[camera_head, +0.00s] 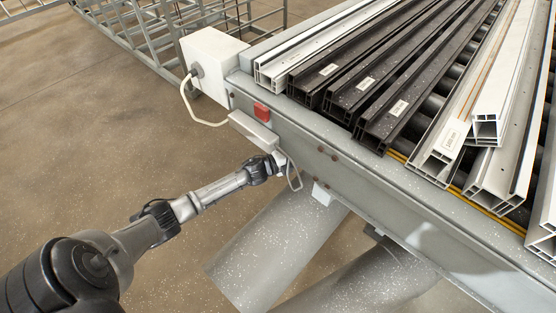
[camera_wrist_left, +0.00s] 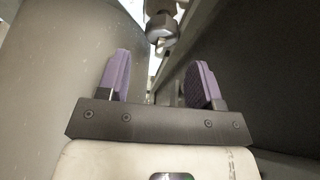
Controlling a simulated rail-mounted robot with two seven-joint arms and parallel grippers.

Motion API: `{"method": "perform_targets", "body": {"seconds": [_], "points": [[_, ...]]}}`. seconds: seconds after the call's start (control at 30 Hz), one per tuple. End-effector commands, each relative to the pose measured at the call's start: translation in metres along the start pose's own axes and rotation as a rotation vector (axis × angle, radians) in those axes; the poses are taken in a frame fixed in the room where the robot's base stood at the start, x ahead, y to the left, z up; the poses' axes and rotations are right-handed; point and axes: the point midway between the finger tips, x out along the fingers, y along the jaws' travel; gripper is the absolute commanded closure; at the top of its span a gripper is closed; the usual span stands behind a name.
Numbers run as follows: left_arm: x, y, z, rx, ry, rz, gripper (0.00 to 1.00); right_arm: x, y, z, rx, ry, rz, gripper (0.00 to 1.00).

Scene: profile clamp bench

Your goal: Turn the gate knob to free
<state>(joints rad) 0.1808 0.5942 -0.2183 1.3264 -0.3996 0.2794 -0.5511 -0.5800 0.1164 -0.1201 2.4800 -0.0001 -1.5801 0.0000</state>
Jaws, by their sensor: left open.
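My left arm reaches in from the lower left, and its gripper (camera_head: 281,163) is at the side of the bench frame, below a grey box (camera_head: 252,130). In the left wrist view the left gripper (camera_wrist_left: 159,78) is open, its two purple-padded fingers well apart with nothing between them. A dark fitting with a pale tip (camera_wrist_left: 162,28) shows beyond the fingertips, apart from them. I cannot tell whether it is the gate knob, nor how it is turned. No knob is clearly made out in the head view. My right gripper is not in view.
A red button (camera_head: 262,111) and a white box (camera_head: 211,60) with a cable are on the bench's left end. A hanging loop (camera_head: 296,176) and a small white block (camera_head: 322,194) are close to the gripper. Black and white profiles (camera_head: 345,85) lie on the rollers. Thick grey legs (camera_head: 275,245) stand below.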

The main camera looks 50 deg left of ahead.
Motion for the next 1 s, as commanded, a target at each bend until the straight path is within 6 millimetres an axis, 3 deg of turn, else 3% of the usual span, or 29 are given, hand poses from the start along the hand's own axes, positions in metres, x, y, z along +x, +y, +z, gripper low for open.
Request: {"method": "perform_targets", "body": {"seconds": [0.2, 0.5, 0.7, 1.0], "points": [[-0.044, -0.001, 0.000, -0.001, 0.000, 0.003, 0.40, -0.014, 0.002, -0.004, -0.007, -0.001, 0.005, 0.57], [-0.088, -0.001, 0.000, -0.001, 0.000, 0.001, 0.40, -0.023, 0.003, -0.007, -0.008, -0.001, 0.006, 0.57], [-0.101, -0.001, 0.000, 0.000, 0.000, 0.000, 0.40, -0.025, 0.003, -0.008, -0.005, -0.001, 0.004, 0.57], [-0.103, 0.000, 0.000, 0.000, 0.000, -0.001, 0.40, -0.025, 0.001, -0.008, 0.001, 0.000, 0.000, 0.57]]}}
